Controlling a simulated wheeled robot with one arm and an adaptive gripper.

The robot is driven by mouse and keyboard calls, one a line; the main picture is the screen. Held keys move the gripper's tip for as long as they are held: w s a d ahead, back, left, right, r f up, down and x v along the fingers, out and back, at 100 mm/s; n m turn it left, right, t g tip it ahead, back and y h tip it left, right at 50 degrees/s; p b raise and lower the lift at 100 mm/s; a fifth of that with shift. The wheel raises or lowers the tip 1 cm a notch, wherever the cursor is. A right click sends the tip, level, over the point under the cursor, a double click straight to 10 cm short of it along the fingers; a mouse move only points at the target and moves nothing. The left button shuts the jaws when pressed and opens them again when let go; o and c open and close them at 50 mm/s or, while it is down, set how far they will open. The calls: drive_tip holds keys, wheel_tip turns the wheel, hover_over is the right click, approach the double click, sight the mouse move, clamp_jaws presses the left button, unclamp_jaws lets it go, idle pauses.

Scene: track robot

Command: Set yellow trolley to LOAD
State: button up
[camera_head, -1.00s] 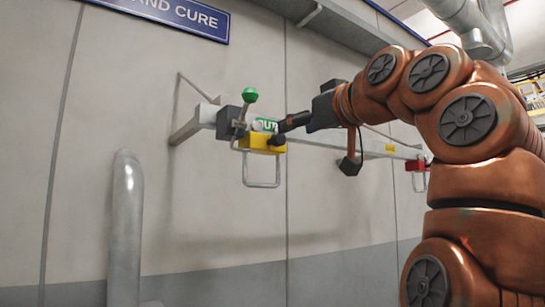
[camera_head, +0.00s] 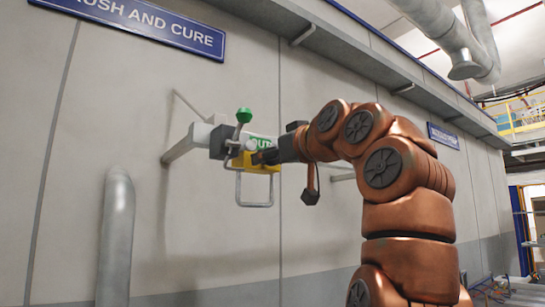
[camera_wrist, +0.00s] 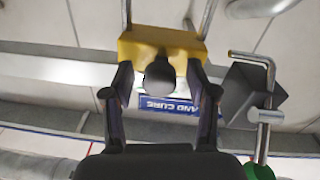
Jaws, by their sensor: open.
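The yellow trolley (camera_head: 248,160) hangs on the rail beside a dark block, with a wire loop hanging below it. In the wrist view the yellow trolley (camera_wrist: 135,46) fills the upper middle, and its dark round knob (camera_wrist: 160,77) faces me. My gripper (camera_wrist: 160,88) is open, with one finger on each side of the knob; I cannot tell whether they touch it. In the head view my gripper (camera_head: 266,157) is at the trolley's front and hides the knob. A green label (camera_head: 261,143) reading "OUT" shows above the trolley.
A lever with a green ball (camera_head: 244,115) stands at the dark block (camera_head: 220,141), close left of my gripper. A grey vertical pipe (camera_head: 117,235) rises at lower left. A blue sign (camera_head: 140,22) is on the wall above. My arm hides much of the rail.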

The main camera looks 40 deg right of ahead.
drive_tip(key=shift+c, duration=0.3)
clamp_jaws()
idle(0.3)
